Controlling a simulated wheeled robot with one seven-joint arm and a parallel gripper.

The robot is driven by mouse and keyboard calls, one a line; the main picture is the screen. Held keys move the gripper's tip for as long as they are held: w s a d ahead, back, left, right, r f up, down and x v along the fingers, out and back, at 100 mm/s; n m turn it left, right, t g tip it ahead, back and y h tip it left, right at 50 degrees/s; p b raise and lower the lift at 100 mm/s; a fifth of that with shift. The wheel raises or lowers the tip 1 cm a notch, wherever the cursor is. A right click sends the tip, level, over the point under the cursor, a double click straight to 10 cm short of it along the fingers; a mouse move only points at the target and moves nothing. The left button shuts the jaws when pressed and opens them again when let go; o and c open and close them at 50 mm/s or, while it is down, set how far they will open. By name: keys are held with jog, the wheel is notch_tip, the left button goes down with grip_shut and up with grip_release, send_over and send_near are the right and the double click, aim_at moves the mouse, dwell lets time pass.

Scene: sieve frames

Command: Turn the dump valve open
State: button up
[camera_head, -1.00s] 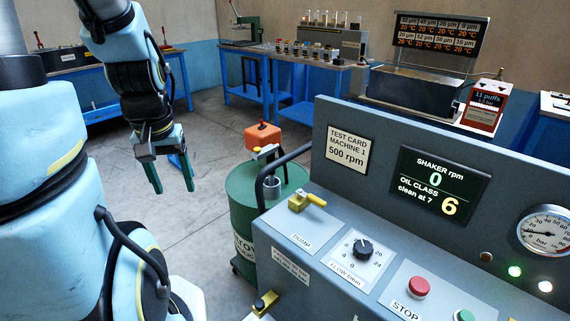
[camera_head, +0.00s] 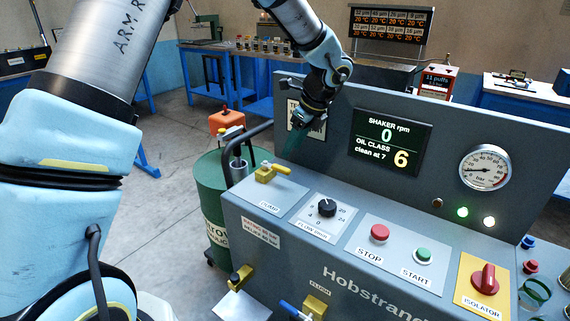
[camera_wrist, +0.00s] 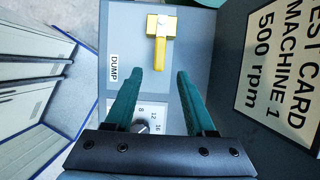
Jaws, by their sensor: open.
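The dump valve (camera_head: 270,172) is a yellow body with a yellow lever, on the left end of the grey console top, above the DUMP label (camera_head: 269,204). In the head view its lever points right. In the wrist view the dump valve (camera_wrist: 157,42) lies ahead of the fingertips, its lever lying along the gap between the fingers. My gripper (camera_head: 297,150) is above and behind the valve in the head view, near the upright panel. In the wrist view my gripper (camera_wrist: 158,75) has its green fingers apart, with nothing held between them.
The console's upright panel (camera_head: 445,155) rises close behind the gripper. The flow knob (camera_head: 327,208), red STOP button (camera_head: 379,233) and green START button (camera_head: 424,254) lie to the right of the valve. A green drum (camera_head: 212,190) stands left of the console.

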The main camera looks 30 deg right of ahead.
aim_at(283, 167)
jog(key=p+x, duration=0.1)
jog(key=x, duration=0.6)
jog(key=shift+a+f, duration=0.1)
jog(key=shift+f, duration=0.05)
jog(key=shift+c, duration=0.2)
grip_shut()
dwell(1.0)
